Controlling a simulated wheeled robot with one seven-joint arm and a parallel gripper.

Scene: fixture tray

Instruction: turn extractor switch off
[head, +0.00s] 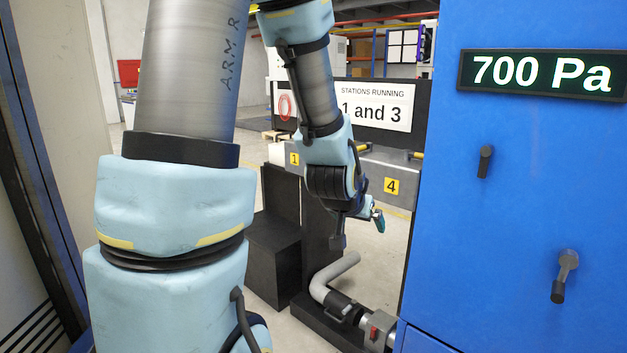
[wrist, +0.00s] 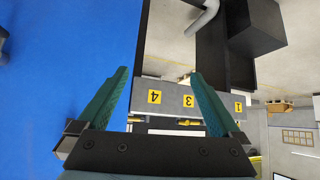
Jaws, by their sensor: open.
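A blue cabinet (head: 455,230) fills the right of the head view. A black lever handle (head: 485,161) on its face points down. A lower lever (head: 565,277), grey with a dark tip, also hangs down. A small red switch-like part (head: 374,332) sits on a grey fitting at the bottom. No label shows which of these is the extractor switch. My gripper (head: 378,220) is left of the cabinet, apart from the levers. In the wrist view, my gripper (wrist: 159,74) is open, its teal fingers spread with nothing between them.
A display (head: 543,74) on the cabinet reads 700 Pa. A sign (head: 377,105) says stations running 1 and 3. A grey pipe (head: 333,277) rises below my gripper. Black blocks (head: 273,255) stand to its left. The blue cabinet also shows in the wrist view (wrist: 65,70).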

